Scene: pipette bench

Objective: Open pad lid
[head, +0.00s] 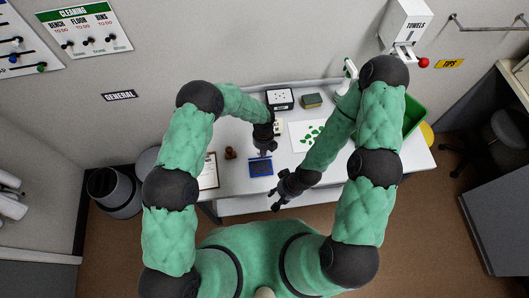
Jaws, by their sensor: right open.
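A small blue pad (261,168) lies near the front edge of the white bench. It shows a dark blue face with a lighter edge; I cannot tell whether its lid is open or shut. My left gripper (264,151) points down just behind the pad, at or close to its back edge. Whether it touches the pad is too small to tell, and its fingers are not clear. My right gripper (276,202) is open and empty, in front of the bench's front edge, to the lower right of the pad.
A clipboard (209,171) and a small brown stamp-like object (230,153) lie left of the pad. A white sheet with green shapes (306,133), a black-and-white box (280,99) and a green-yellow block (312,101) are further back. A green bin (413,115) stands at the right.

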